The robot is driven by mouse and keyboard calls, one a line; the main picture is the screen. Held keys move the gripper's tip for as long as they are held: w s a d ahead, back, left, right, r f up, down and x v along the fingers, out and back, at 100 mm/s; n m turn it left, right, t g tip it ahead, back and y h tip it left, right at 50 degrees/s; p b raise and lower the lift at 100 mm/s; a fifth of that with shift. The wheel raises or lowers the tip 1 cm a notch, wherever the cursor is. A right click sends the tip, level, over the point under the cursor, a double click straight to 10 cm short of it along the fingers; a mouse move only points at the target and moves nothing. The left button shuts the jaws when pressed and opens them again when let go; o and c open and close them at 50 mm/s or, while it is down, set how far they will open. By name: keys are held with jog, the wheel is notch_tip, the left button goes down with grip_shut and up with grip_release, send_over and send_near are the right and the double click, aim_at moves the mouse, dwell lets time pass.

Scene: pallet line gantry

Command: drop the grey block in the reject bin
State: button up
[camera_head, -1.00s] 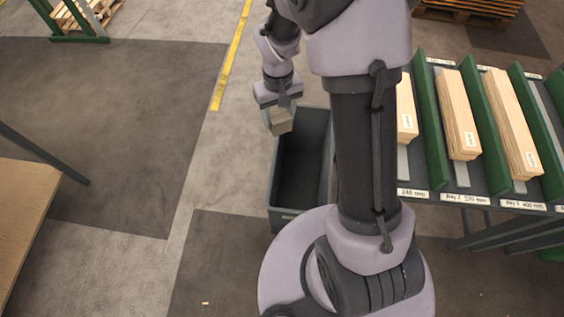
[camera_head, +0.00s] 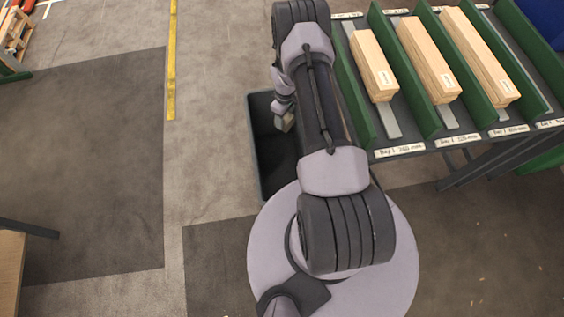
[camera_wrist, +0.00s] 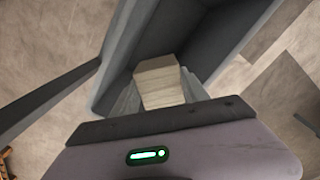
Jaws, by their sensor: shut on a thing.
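The reject bin (camera_head: 254,150) is a dark grey open box on the floor, left of the bay rack. The block is above or within the bin's opening; its exact height is hard to tell. In the wrist view the bin walls (camera_wrist: 118,55) rise around the block. My arm hides the bin's right side in the head view.
A rack with green dividers (camera_head: 422,100) holds light wooden planks (camera_head: 430,62) to the right of the bin. A tan table (camera_head: 10,275) is at lower left. A yellow floor line (camera_head: 172,70) runs left of the bin, where the floor is clear.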

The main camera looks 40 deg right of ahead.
notch_tip(320, 180, down, 6)
jog(key=b, duration=0.3)
jog(key=shift+r, duration=0.15)
jog(key=o, duration=1.5)
jog(key=shift+r, duration=0.1)
notch_tip(320, 180, up, 17)
jog(key=p, duration=0.6)
jog(key=shift+r+p, duration=0.2)
jog(key=shift+p, duration=0.15)
